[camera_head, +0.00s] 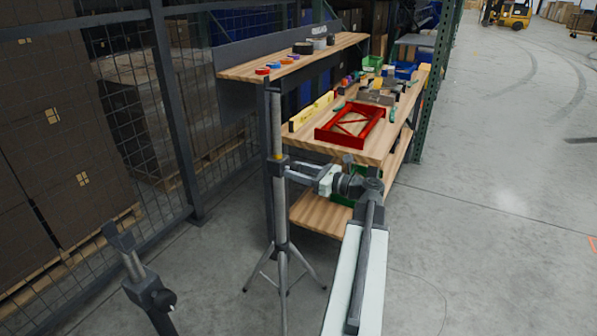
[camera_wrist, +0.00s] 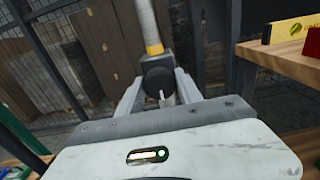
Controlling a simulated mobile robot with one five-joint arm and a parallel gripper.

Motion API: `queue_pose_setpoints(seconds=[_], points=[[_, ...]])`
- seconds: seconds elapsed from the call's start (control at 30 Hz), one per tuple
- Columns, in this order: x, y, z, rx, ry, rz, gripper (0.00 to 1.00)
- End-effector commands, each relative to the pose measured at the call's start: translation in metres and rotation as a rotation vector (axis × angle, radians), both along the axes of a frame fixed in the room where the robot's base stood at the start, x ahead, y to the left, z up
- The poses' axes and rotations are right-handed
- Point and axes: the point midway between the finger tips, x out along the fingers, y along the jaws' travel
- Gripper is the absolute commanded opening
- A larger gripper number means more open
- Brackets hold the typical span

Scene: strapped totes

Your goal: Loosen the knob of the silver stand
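The silver stand (camera_head: 277,205) is an upright pole on splayed tripod legs, left of the workbench. A dark collar (camera_head: 277,165) with a yellow band above it sits partway up the pole. In the wrist view, the dark round knob (camera_wrist: 158,76) shows on the pole, just beyond my fingertips. My gripper (camera_head: 296,168) reaches the stand from the right at collar height. It also shows in the wrist view (camera_wrist: 160,82), its fingers spread to either side of the knob. I cannot tell whether either finger touches it. A small pale rod shows below the knob.
A workbench (camera_head: 395,143) with a red frame (camera_head: 350,125) and several small items stands behind my gripper. An upper shelf (camera_head: 300,58) overhangs beside the pole. Another dark stand (camera_head: 146,283) is at lower left. A mesh fence (camera_head: 150,130) runs along the left. Floor at right is clear.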

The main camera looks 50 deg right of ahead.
Motion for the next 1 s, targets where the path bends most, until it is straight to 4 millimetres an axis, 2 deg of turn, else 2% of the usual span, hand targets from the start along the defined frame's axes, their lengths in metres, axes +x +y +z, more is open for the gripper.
queue_pose_setpoints(seconds=[0.03, 0.1, 0.13, 0.17, 0.57, 1.0], points=[[-0.0002, -0.0001, 0.0000, 0.000, 0.000, 0.000, 0.25], [-0.0004, -0.0002, 0.0000, 0.000, 0.000, 0.000, 0.05], [-0.0004, -0.0002, 0.0000, 0.000, 0.000, 0.000, 0.00], [-0.0031, -0.0045, 0.0000, 0.000, 0.000, -0.006, 0.00], [-0.0022, -0.0024, -0.0001, -0.095, -0.024, -0.005, 0.00], [-0.0025, -0.0025, -0.0001, -0.465, -0.115, -0.005, 0.00]])
